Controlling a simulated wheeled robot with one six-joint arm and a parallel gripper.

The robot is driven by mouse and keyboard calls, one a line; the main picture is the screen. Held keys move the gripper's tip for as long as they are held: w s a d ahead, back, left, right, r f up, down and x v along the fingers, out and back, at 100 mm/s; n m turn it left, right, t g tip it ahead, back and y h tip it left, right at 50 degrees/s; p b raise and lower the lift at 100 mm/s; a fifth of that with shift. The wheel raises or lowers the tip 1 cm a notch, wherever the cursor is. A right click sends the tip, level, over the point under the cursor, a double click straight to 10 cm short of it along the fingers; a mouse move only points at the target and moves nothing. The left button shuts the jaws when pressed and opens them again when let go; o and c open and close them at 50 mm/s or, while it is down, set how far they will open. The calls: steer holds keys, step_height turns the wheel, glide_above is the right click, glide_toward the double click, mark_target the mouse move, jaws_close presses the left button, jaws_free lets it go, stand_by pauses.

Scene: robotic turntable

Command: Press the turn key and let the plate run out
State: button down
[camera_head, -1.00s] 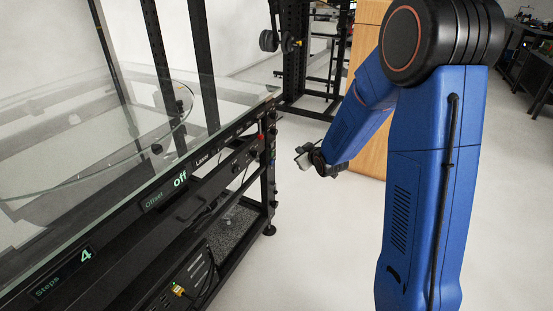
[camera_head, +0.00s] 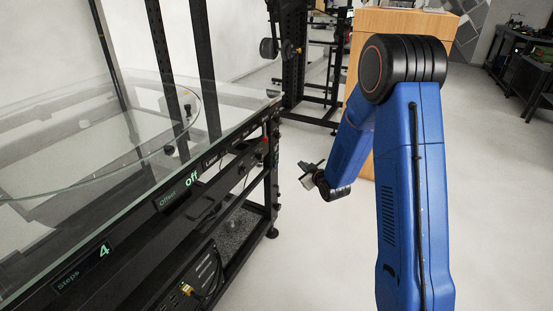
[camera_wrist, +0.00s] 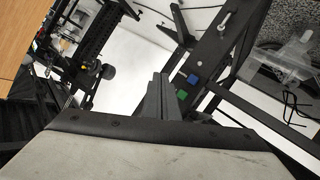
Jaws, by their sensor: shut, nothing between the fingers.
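The turntable's clear glass top (camera_head: 215,98) and its round plate lie on a black frame at left in the head view. Its front panel reads "Steps 4" (camera_head: 83,265) and "Offset off" (camera_head: 178,190), with "Laser" and small controls farther along. I cannot tell which control is the turn key. My gripper (camera_head: 308,172) is small in the head view, in front of the panel's far right end and apart from it. In the wrist view my gripper's fingers (camera_wrist: 158,85) are shut and empty. Beyond them are a blue button (camera_wrist: 193,79) and a green one (camera_wrist: 182,95) on a dark bar.
A wooden cabinet (camera_head: 410,25) stands behind my arm. A black rack with weights (camera_head: 270,47) stands at the back. The pale floor (camera_head: 325,245) right of the turntable is clear. A clear plastic part (camera_wrist: 292,55) lies on the right in the wrist view.

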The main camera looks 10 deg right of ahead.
mark_target(275, 157)
steer(key=w+a, duration=0.5)
steer(key=a, duration=0.2)
stand_by(0.5)
steer(key=shift+w+a, duration=0.15)
steer(key=shift+a, duration=0.05)
stand_by(1.8)
steer(key=shift+w+a, duration=0.2)
steer(key=shift+a, duration=0.05)
